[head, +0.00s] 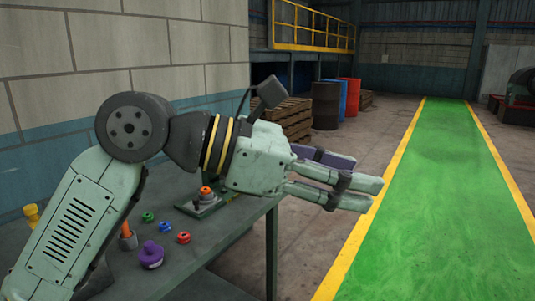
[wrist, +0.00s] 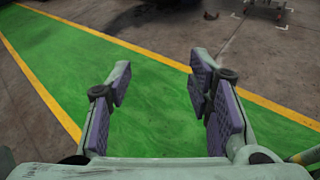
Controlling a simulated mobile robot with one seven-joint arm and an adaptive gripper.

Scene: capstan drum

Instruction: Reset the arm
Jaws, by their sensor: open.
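My gripper (head: 362,180) is stretched out to the right, past the edge of the bench and over the floor. In the wrist view my gripper (wrist: 158,98) shows its two fingers wide apart with purple pads and nothing between them. Behind the fingers lies the green walkway. My arm reaches in from the lower left across the bench. A capstan drum cannot be made out for sure; a small device with an orange top (head: 206,193) stands on the bench below my arm.
The grey-green bench (head: 222,238) holds a purple knob-like piece (head: 151,256) and small red (head: 183,237), blue (head: 165,227) and green (head: 148,216) pieces. A block wall (head: 60,60) stands close behind. Barrels (head: 327,105) and pallets are farther back. The green walkway (head: 430,200) is clear.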

